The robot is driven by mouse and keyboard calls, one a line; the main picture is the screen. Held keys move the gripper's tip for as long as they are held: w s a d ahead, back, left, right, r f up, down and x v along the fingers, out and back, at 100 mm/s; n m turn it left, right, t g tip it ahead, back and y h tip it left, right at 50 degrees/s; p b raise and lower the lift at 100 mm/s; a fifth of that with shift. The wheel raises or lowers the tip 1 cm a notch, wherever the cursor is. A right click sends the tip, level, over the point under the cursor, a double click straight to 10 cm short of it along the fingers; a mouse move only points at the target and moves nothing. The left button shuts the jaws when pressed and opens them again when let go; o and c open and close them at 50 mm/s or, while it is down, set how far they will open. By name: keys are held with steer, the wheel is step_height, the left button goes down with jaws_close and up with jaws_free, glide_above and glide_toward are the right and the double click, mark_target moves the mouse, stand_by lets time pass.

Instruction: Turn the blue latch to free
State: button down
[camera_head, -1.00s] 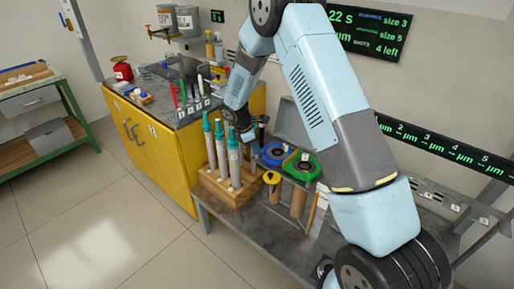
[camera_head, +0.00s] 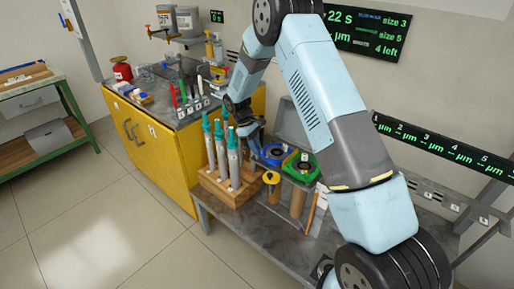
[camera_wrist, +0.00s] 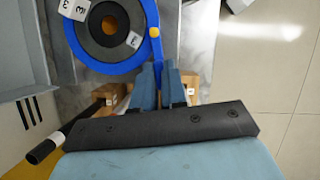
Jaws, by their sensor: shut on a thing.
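The blue latch (camera_wrist: 156,48) is a bright blue arm at the right side of a blue ring (camera_wrist: 71,38) with a dark centre, in the wrist view. A yellow dot marks the top of the arm. My gripper (camera_wrist: 161,78) has its two grey-blue fingers closed on the arm just below the dot.
A green ring fixture (camera_head: 301,168) stands close to the right of the blue one. A wooden rack (camera_head: 231,189) with several teal-topped cylinders is just left of my gripper. A yellow-topped post (camera_head: 271,179) stands in front. The bench front is mostly clear.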

steer(key=shift+w+a+r+m+y, duration=0.1)
steer(key=shift+w+m+y, duration=0.15)
steer(key=shift+m, duration=0.85)
steer(key=shift+g, duration=0.3)
steer(key=c, duration=1.2)
jaws_free()
steer(key=shift+s, duration=0.15)
steer(key=v, duration=1.3)
steer(key=shift+r, duration=0.25)
